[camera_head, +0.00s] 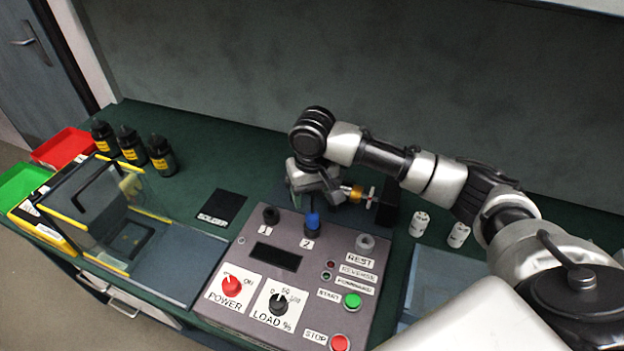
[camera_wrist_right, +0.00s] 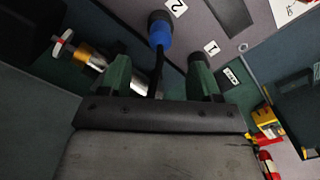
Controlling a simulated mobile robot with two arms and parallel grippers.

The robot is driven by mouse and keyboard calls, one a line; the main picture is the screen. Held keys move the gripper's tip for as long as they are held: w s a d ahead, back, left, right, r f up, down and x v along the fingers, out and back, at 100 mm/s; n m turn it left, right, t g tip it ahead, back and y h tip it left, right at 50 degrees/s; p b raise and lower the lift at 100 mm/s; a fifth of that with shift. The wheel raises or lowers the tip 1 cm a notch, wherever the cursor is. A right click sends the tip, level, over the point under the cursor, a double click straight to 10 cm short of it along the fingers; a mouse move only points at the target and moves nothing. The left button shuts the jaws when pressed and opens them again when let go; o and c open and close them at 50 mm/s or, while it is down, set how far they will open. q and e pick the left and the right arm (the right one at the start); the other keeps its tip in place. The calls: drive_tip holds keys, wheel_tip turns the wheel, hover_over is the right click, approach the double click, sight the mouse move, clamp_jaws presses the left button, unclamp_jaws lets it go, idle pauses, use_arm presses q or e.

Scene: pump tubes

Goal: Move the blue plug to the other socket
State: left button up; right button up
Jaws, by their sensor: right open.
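The blue plug (camera_head: 312,221) sits upright on the control panel (camera_head: 250,238) at the spot labelled 2. In the right wrist view the plug (camera_wrist_right: 160,36) lies ahead of the fingers, and its dark cable runs back between them. A black socket (camera_head: 271,214), at the spot labelled 1, is to the plug's left; in the wrist view it is mostly behind one finger. My right gripper (camera_head: 312,194) is just behind and above the plug. Its green fingers (camera_wrist_right: 158,72) are open on either side of the cable, apart from the plug. My left gripper is out of view.
A pump with a brass fitting (camera_head: 353,192) stands close beside my right gripper. A grey REST socket (camera_head: 365,243), knobs and buttons are on the panel. A clear-walled box (camera_head: 105,207) and several dark bottles (camera_head: 131,147) are left. Two white containers (camera_head: 419,223) stand right.

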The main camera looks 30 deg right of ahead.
sight(313, 212)
wheel_tip(313, 212, down, 8)
drive_tip(key=shift+f+p, duration=0.1)
drive_tip(key=shift+p, duration=0.2)
drive_tip(key=shift+f, duration=0.25)
drive_tip(key=shift+c, duration=0.2)
clamp_jaws()
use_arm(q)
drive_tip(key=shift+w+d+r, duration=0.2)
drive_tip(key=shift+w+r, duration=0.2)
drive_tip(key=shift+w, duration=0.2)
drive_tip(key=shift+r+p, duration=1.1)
use_arm(e)
drive_tip(key=shift+r, duration=0.6)
use_arm(q)
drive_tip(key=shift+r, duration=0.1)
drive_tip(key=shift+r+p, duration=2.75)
drive_tip(key=shift+p, duration=0.1)
use_arm(e)
drive_tip(key=shift+r, duration=2.15)
